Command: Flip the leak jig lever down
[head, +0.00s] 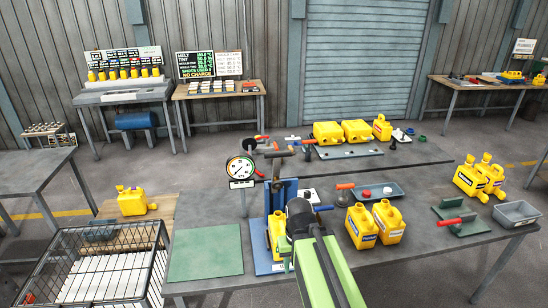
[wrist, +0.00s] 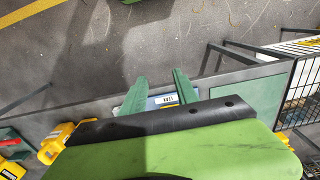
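The leak jig is a blue fixture (head: 262,262) on the grey table, with a tall blue back plate. A yellow jerry can (head: 273,232) stands in it, partly hidden by my arm. A dark bar (head: 281,154) on an upright post tops the jig; it looks like the lever, raised. A round pressure gauge (head: 240,168) stands at its left. My gripper is hidden behind my green arm in the head view, close to the jig's right side. In the wrist view my gripper (wrist: 160,75) has its green fingers apart, with a small label plate (wrist: 165,99) seen between them.
Two yellow cans (head: 375,224) stand right of the jig. A blue-handled tool (head: 323,208) lies close to my arm. A green mat (head: 206,250) lies left of the jig, bare. A wire cage (head: 92,265) stands beyond the table's left edge.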

